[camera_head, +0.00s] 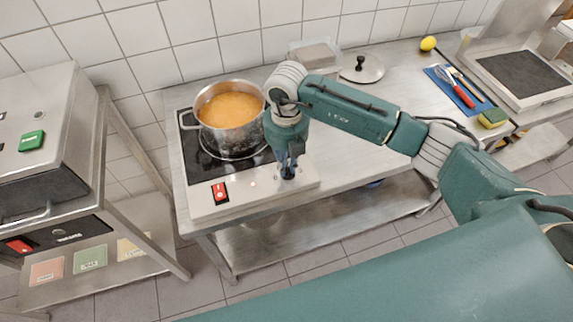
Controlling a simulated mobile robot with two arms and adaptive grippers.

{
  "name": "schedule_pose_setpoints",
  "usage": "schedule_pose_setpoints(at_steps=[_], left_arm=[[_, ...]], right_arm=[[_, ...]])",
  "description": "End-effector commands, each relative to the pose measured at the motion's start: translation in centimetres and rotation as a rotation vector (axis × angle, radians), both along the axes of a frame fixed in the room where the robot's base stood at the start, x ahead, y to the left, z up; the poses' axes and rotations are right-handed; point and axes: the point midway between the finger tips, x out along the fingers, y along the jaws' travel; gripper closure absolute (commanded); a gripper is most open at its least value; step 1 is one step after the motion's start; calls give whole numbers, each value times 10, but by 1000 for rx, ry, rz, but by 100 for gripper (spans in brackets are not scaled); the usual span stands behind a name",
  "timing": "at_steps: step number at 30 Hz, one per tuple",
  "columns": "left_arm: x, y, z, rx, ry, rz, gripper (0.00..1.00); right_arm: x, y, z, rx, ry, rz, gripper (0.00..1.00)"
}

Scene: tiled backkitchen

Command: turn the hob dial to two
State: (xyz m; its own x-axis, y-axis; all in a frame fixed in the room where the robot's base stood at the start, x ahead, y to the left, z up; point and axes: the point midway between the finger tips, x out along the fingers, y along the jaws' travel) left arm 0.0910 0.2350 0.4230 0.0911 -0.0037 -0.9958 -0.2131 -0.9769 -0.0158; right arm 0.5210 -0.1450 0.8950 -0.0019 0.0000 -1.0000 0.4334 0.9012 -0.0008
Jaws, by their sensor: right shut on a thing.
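The hob (241,200) stands at the left end of the steel table, with a black glass top and a pale front panel. A steel pot (229,136) of orange soup sits on the hob's glass. My right gripper (288,173) points down at the right part of the front panel. It is shut on the hob dial, which it mostly hides. The dial's setting cannot be read. A red switch (220,193) with a white mark is on the panel's left part. My left gripper is not in view.
A pot lid (362,69) and a clear container (315,55) lie behind my right arm. A blue mat (458,87) with utensils, a sponge (492,118) and a lemon (428,43) are at the right. A steel appliance (50,130) stands at the left.

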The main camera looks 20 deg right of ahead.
Motion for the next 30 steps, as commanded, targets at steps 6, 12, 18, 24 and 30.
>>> schedule_pose_setpoints(at_steps=[6,12,18,24,30], left_arm=[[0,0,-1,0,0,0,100],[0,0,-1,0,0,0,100],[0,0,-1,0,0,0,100],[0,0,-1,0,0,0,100],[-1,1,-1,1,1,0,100]], right_arm=[[2,0,2,0,-7,-39,100],[3,0,2,0,-7,-45,100],[3,0,3,0,-8,-44,100],[2,0,2,0,-5,-43,68],[1,0,2,0,-4,-42,68]])
